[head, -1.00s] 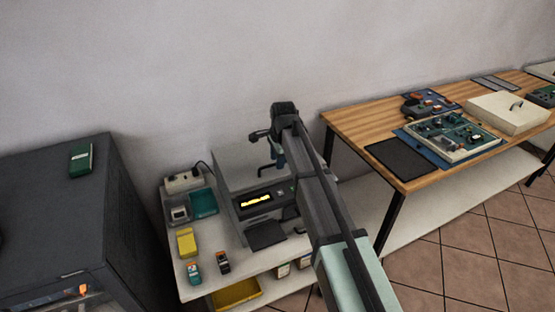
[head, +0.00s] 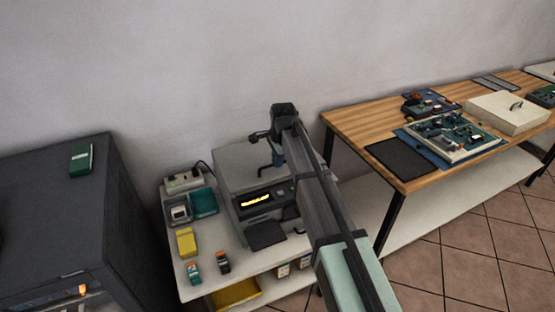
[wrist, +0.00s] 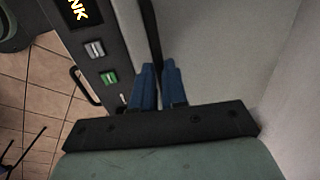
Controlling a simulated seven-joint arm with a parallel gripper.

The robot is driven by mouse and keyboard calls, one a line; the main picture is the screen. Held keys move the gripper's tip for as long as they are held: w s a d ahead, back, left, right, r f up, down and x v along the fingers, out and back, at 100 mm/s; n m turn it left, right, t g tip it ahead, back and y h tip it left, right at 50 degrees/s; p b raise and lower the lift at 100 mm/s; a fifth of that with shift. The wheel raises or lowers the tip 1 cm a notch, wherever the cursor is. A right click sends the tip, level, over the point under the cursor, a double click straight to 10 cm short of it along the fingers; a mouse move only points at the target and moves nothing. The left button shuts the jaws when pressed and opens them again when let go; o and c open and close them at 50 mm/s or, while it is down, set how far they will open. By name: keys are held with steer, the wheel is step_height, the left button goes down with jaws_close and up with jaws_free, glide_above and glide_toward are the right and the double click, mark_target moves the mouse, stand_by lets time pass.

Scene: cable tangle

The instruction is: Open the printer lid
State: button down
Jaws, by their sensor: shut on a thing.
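The printer (head: 256,203) stands on a white table, with a lit yellow display on its front. Its flat grey lid (head: 238,163) looks down and closed in the head view. The lid also fills the right of the wrist view (wrist: 225,45). A thin dark handle (wrist: 150,25) runs along the lid and goes between my blue fingers. My gripper (wrist: 158,75) is shut on this handle, near the front edge. In the head view my gripper (head: 277,160) is over the lid's right part, and my arm hides the printer's right side.
A teal tray (head: 204,202), a yellow box (head: 187,242) and small devices stand left of the printer. A power strip (head: 184,181) lies behind them. A dark cabinet (head: 120,215) is at the left, a wooden bench (head: 350,123) at the right. The wall is close behind.

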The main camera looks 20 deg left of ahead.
stand_by(0.3)
steer(key=shift+w+a+r, duration=0.15)
steer(key=shift+r, duration=0.4)
steer(key=w+a+r+g+h, duration=0.3)
steer(key=w+a+r, duration=1.1)
steer(key=a+r, duration=0.1)
steer(key=shift+w+r, duration=0.2)
steer(key=shift+w, duration=0.2)
steer(key=c, duration=1.5)
jaws_free()
steer(key=shift+f, duration=0.1)
steer(key=o, duration=0.3)
steer(key=shift+r, duration=0.25)
